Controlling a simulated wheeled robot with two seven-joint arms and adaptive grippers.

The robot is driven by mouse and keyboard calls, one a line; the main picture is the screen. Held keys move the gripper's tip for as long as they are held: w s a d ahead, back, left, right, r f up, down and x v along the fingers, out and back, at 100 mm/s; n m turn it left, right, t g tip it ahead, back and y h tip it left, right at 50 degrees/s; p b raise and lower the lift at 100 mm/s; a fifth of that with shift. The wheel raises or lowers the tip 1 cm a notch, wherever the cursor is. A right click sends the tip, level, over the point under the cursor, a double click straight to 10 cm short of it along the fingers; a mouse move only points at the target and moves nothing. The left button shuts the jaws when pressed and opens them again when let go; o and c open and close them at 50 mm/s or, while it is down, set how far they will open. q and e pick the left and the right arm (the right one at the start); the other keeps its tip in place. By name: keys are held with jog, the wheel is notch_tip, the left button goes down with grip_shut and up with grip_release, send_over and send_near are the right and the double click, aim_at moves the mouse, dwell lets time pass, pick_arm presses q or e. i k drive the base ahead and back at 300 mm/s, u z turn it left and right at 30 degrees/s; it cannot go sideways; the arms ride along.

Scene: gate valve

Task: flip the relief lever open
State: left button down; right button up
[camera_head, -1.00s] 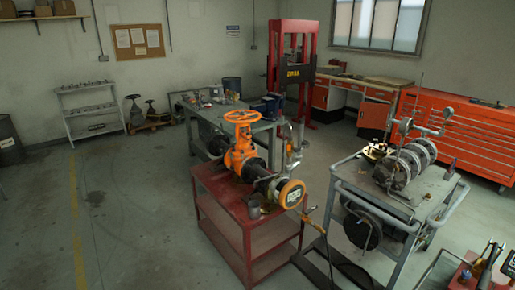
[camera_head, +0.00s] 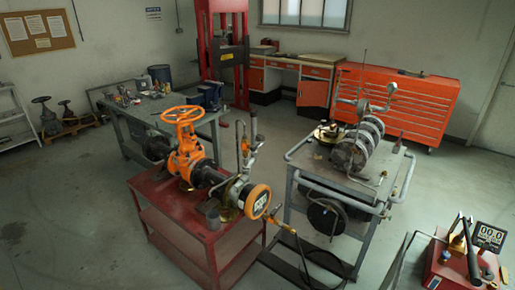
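I cannot make out for certain which part is the relief lever. An orange gate valve with a handwheel (camera_head: 182,115) lies in line with a pipe on a red table (camera_head: 165,190). Upright metal fittings (camera_head: 248,145) stand on the pipe near its round yellow-rimmed end (camera_head: 257,201). At the lower right is a red box (camera_head: 455,262) with dark handles (camera_head: 470,245) and a small brass part. A digital display (camera_head: 488,236) reading 00.0 stands at its back. Neither of my grippers shows in the head view.
A grey cart (camera_head: 345,200) with ringed machinery (camera_head: 357,148) stands between the red table and the red box. A hose (camera_head: 300,245) hangs from the pipe end toward the floor. A workbench (camera_head: 140,115), a red press and an orange tool cabinet (camera_head: 415,105) stand behind.

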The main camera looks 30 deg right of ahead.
aim_at(253, 148)
jog(key=z, duration=0.45)
jog(key=i, duration=0.7)
jog(key=z, duration=1.05)
jog(key=i, duration=0.3)
jog(key=z, duration=0.2)
